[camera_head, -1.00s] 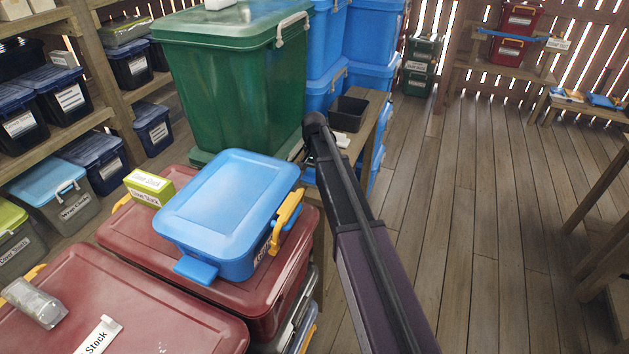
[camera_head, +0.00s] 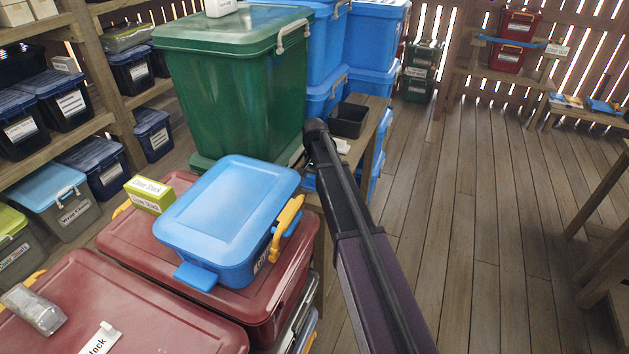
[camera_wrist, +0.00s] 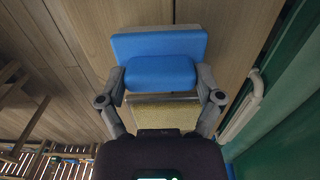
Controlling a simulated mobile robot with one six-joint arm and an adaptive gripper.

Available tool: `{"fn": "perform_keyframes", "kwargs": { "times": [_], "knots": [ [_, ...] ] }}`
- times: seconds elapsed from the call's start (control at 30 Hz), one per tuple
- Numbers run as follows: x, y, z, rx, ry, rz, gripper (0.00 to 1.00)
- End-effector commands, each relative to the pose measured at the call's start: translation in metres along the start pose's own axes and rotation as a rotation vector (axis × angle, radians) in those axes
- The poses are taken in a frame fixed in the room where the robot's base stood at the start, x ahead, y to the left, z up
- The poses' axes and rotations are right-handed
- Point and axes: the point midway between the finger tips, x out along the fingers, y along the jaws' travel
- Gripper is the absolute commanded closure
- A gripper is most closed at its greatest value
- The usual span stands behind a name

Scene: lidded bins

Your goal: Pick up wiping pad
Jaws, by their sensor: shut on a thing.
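In the wrist view, a blue block-like thing (camera_wrist: 158,46), which I take for the wiping pad, has a wide upper part and a narrower, rounded lower part. My gripper (camera_wrist: 161,84) has its two grey fingers on either side of the narrower part, shut on it. A dull yellow-olive piece with a pale edge (camera_wrist: 166,115) shows between the fingers below the blue part; I cannot tell whether it belongs to the pad. In the head view, my arm reaches beside the large green bin, and the gripper and pad are hidden.
The green bin (camera_head: 235,100) stands left of my arm; its side and handle are close at right in the wrist view. A wooden bench (camera_head: 367,128) carries a black tray (camera_head: 348,121). A blue lidded box (camera_head: 228,215) sits on a red bin (camera_head: 145,250).

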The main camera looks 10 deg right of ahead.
Motion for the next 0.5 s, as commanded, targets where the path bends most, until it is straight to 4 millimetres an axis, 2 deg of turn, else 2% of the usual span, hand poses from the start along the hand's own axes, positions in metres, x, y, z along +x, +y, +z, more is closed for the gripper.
{"fn": "perform_keyframes", "kwargs": {
  "times": [0.27,0.5],
  "knots": [
    [-0.012,0.0,0.0,0.0,0.0,0.0,0.65],
    [-0.033,0.0,0.0,0.0,0.0,0.0,0.65]
  ]
}}
